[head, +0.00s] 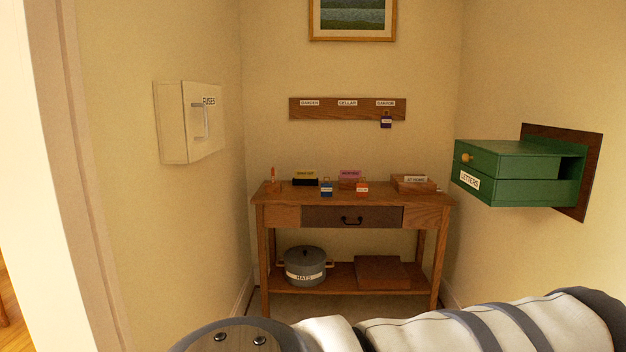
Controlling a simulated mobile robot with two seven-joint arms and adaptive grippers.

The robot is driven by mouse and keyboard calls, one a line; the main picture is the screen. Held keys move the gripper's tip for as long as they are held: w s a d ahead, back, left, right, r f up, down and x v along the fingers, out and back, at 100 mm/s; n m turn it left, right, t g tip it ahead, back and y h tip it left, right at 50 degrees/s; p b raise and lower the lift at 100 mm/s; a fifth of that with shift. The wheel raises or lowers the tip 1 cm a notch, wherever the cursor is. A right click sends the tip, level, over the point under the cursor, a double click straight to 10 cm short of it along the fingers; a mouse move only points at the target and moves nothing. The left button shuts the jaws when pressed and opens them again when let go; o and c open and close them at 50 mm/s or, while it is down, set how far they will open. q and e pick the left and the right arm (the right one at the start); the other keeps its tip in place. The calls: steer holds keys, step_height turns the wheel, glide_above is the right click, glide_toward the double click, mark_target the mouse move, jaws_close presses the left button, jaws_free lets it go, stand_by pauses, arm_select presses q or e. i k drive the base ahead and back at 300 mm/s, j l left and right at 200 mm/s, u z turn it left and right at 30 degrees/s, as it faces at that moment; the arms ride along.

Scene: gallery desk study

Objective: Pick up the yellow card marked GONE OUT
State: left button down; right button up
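A small yellow card (305,174) stands upright at the back left of the wooden desk's top (283,198), with a black block or stand (306,182) at its foot. Its print is too small to read for sure. A pink card (350,174) stands to its right, also with tiny print. One of my arms crosses the bottom of the head view, far in front of the desk. Neither gripper is in view.
Blue (327,189) and red (362,189) tags lie in front of the cards. A wooden tray (414,185) stands right; a small orange item (273,176) stands left. A green LETTERS box (517,172) juts from the right wall, a FUSES box (189,122) from the left.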

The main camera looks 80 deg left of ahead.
mark_target(299, 174)
steer(key=u, duration=2.65)
steer(key=i+l+u, duration=0.25)
steer(key=i+l, duration=0.2)
steer(key=i, duration=0.3)
steer(key=i+l+u, duration=0.25)
steer(key=i+l, duration=0.35)
steer(key=i, duration=0.15)
steer(key=i+l+u, duration=0.25)
steer(key=i+l, duration=0.4)
steer(key=i+l+u, duration=0.25)
steer(key=i+l, duration=0.35)
steer(key=l, duration=0.35)
